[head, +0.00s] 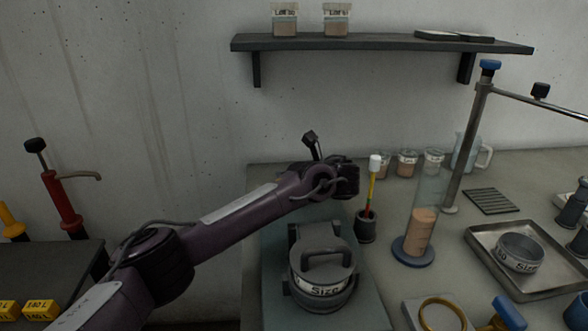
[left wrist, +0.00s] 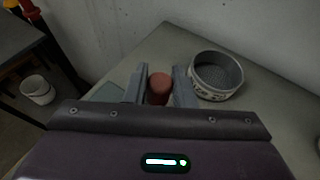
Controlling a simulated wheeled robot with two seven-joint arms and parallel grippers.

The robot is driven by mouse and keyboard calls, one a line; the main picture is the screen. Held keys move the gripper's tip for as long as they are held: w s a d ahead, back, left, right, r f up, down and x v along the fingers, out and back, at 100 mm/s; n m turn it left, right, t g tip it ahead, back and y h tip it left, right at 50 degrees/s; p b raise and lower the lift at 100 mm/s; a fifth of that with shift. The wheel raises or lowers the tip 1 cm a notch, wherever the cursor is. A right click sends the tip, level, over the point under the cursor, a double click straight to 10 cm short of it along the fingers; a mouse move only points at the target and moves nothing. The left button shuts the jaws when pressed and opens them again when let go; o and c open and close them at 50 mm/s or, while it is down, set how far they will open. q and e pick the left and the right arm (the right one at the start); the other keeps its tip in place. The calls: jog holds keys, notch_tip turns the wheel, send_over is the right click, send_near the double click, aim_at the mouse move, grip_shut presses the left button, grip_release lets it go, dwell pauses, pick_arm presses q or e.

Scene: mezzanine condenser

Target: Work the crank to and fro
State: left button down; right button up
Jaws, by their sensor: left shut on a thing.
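My left gripper (left wrist: 159,76) is shut on a reddish-brown round knob (left wrist: 160,90), which looks like the grip of the crank. One grey finger lies on each side of it in the left wrist view. In the head view my left arm reaches in from the left and its dark hand (head: 342,178) is over the back of the bench; the fingertips and the crank are hidden there. A grey round device (head: 322,262) with a top handle and a "Size" label stands in front of the hand. My right gripper is not in view.
An open sieve (left wrist: 217,76) stands close right of the gripper in the wrist view. A brush holder (head: 366,226), a sand-filled cylinder (head: 422,228) and a metal stand (head: 465,150) are right of the hand. A shelf (head: 380,44) hangs above.

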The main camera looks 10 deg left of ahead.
pick_arm(q)
jog(key=shift+s+a+n+g, duration=0.15)
jog(key=shift+n+g, duration=0.15)
jog(key=shift+g, duration=0.1)
jog(key=shift+f, duration=0.1)
jog(key=c, duration=1.2)
grip_release()
jog(key=shift+c, duration=0.2)
